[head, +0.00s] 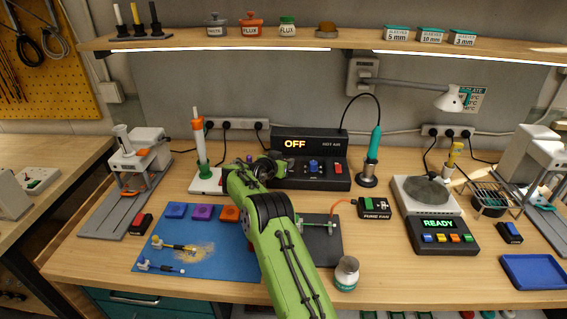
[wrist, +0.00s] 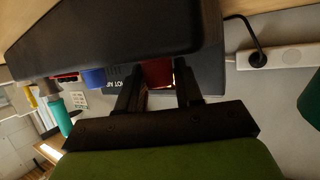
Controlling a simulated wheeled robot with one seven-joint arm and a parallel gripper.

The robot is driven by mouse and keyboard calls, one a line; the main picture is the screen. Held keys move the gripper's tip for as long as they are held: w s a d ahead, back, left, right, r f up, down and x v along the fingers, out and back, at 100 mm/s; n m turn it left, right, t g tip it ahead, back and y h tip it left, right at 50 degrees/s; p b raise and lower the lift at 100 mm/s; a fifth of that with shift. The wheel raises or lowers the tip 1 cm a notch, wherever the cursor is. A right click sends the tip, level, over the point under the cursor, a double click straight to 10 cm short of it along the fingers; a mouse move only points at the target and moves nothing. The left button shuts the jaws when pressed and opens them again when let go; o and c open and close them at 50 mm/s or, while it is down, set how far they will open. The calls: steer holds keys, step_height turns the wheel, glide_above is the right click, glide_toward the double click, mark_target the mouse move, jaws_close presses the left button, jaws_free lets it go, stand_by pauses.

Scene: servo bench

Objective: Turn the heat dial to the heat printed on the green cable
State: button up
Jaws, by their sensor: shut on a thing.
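The black hot air station (head: 307,145) stands at the back of the bench, its display reading OFF. My gripper (head: 277,166) is at the left of its front, hiding that part in the head view. In the wrist view my gripper (wrist: 159,82) is shut on a red dial (wrist: 157,72), its fingers on both sides. I take this for the heat dial, as its label is hidden. A blue dial (head: 313,165) sits beside it; it also shows in the wrist view (wrist: 94,77). A green-ended cable (head: 318,222) lies on the dark mat; its print is too small to read.
A red switch (head: 338,168) is on the station's right. The teal hot air tool (head: 374,145) stands right of it, the white-and-orange stand (head: 204,180) left.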

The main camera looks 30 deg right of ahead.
steer(key=shift+f, duration=0.1)
steer(key=o, duration=1)
steer(key=v, duration=1.5)
steer(key=shift+s+a, duration=0.15)
steer(key=shift+a, duration=0.1)
